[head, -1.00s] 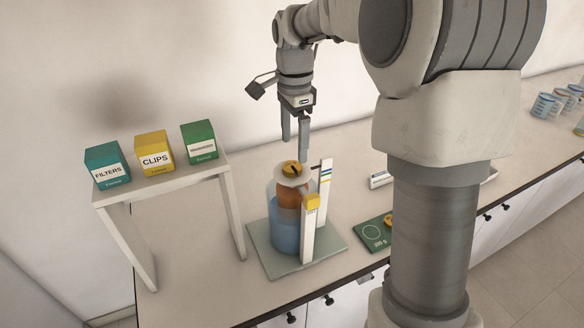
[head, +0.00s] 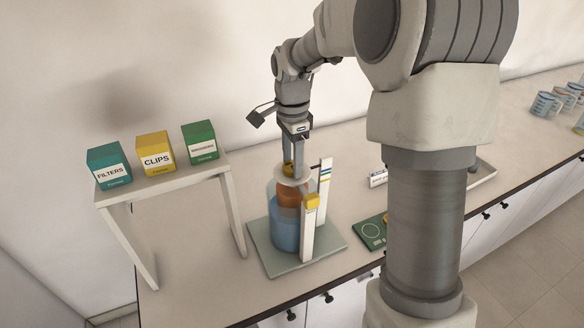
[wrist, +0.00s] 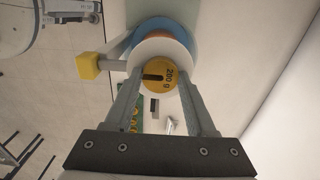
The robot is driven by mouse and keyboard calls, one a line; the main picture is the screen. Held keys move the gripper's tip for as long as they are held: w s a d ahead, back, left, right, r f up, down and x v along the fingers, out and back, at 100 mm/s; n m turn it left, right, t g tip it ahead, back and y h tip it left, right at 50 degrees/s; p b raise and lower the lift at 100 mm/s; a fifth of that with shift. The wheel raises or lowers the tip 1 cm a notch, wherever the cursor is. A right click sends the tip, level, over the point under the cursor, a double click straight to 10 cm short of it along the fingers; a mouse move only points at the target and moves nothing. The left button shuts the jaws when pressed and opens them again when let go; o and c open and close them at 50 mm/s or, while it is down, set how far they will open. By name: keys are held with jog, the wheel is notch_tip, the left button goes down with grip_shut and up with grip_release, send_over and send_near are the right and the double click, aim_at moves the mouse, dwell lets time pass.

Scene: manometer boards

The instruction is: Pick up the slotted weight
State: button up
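The slotted weight (wrist: 160,76) is a small yellow disc with a dark slot, marked 200 g. It lies on a white round plate (wrist: 160,48) on top of an orange-brown cylinder (head: 288,194) in a blue vessel (head: 285,234). In the head view the weight (head: 288,168) is partly hidden by a finger. My gripper (wrist: 160,70) points down over it, with one finger on each side of the disc. The fingers are apart and their tips are close to the disc's edges; contact with it is not clear.
A white post with a yellow block (head: 311,201) and a striped post (head: 324,185) stand beside the vessel on a grey-green base (head: 318,249). A white shelf (head: 165,180) with boxes stands left. A green board (head: 371,235) lies right.

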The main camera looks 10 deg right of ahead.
grip_shut()
